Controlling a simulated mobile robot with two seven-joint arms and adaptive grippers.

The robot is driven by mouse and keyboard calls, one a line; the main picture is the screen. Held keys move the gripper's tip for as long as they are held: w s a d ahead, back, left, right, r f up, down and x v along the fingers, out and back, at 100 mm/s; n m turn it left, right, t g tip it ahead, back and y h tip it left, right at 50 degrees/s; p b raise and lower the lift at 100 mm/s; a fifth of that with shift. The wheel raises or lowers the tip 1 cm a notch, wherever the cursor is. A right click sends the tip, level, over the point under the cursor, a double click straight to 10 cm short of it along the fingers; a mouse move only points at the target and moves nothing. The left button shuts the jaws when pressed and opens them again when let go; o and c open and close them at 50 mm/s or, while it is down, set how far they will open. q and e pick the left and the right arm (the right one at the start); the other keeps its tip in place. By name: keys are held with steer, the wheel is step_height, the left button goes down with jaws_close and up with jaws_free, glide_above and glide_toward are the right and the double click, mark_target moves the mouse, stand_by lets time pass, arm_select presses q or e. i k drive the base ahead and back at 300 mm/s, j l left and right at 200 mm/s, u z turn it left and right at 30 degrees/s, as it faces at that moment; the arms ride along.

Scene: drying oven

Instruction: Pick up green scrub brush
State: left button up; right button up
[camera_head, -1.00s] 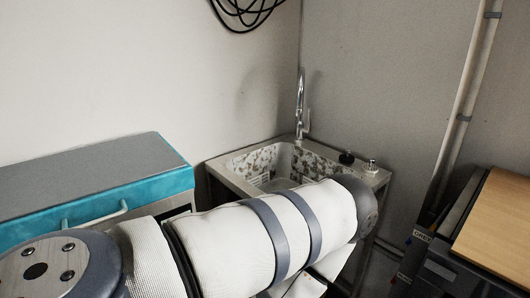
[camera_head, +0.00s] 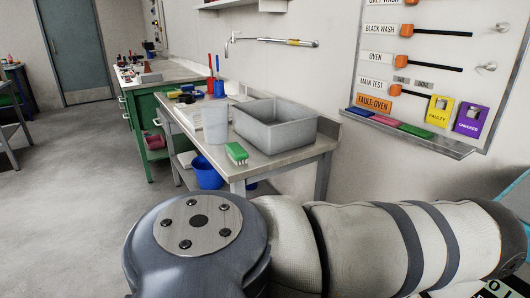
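A green scrub brush (camera_head: 236,152) with pale bristles lies near the front edge of a metal-topped workbench (camera_head: 262,165). It is just in front of a grey plastic tub (camera_head: 274,124) and a translucent container (camera_head: 215,124). One of my arms, white with grey bands, crosses the bottom of the view below the bench, apart from the brush. Neither gripper shows in the view.
A blue bucket (camera_head: 206,173) stands under the bench. A green cabinet bench (camera_head: 146,130) is farther back. Open floor (camera_head: 75,200) lies to the left.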

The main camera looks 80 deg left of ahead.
mark_target(236, 152)
steer(key=u, duration=2.85)
steer(key=z, duration=3.7)
steer(key=u, duration=3.7)
steer(key=i, duration=0.1)
steer(key=l+u, duration=0.05)
